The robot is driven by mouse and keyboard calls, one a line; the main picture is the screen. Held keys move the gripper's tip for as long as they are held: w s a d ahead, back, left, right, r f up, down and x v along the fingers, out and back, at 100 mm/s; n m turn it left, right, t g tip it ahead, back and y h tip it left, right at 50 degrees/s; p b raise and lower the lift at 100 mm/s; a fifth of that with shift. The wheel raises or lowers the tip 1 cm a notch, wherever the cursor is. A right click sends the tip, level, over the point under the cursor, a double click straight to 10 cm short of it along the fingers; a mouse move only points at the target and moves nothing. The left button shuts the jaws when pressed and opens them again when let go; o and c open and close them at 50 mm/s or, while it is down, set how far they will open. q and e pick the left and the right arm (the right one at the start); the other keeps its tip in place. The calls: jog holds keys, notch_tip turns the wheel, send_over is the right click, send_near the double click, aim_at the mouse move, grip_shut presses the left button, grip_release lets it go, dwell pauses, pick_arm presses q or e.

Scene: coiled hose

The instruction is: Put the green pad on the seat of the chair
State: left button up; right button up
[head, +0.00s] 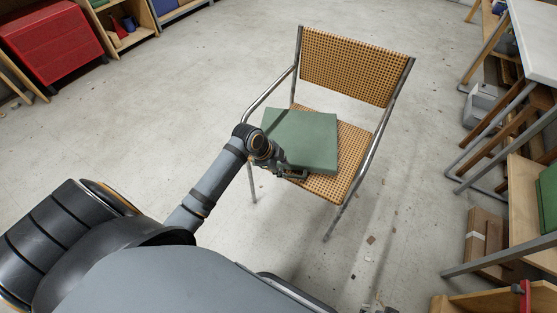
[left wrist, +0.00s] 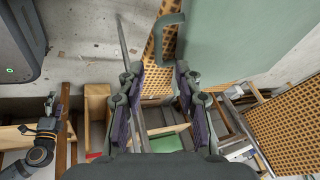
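The green pad (head: 303,138) lies flat at the chair's seat (head: 353,150), turned a little and reaching past the seat's left side. Whether it rests fully on the weave is hard to tell. The chair (head: 355,62) has a tan woven seat and back on a metal frame. My left gripper (head: 297,174) is at the pad's near edge. In the left wrist view its fingers (left wrist: 158,72) stand apart, with the pad's dark green handle (left wrist: 158,42) just beyond the tips. My right arm's end (left wrist: 48,112) seems to show small at the left there; its fingers are unclear.
The chair's left armrest (head: 268,92) runs close to my left arm. A table and wooden shelving (head: 520,185) stand at the right. A red cabinet (head: 52,42) is at the upper left. The floor around the chair is mostly clear.

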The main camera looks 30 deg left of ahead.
pick_arm(q)
jog(key=v, duration=0.3)
jog(key=shift+s+r+p, duration=0.15)
jog(key=shift+r+p, duration=0.1)
jog(key=shift+p, duration=0.05)
pick_arm(e)
jog(key=shift+s+d+f, duration=0.25)
jog(key=shift+s+f, duration=0.2)
jog(key=shift+f, duration=0.2)
jog(key=shift+s+d+f, duration=0.2)
jog(key=shift+s+f, duration=0.25)
jog(key=shift+f, duration=0.15)
pick_arm(q)
jog(key=shift+a, duration=0.1)
jog(key=s+a+f+n+y, duration=0.1)
jog(key=s+f+n, duration=0.1)
jog(key=f, duration=0.3)
jog(key=s+a+f+n+g, duration=0.1)
jog(key=s+f+n, duration=0.15)
jog(key=f, duration=0.25)
jog(key=s+a+f+n+y, duration=0.1)
jog(key=f+n, duration=0.1)
jog(key=f, duration=0.3)
jog(key=s+f+n+g+y, duration=0.1)
jog(key=s+f+n, duration=0.6)
jog(key=s+f, duration=1)
jog(key=shift+s+n+g+y, duration=0.4)
jog(key=shift+s+y, duration=0.1)
jog(key=shift+s, duration=0.1)
jog(key=shift+r, duration=0.1)
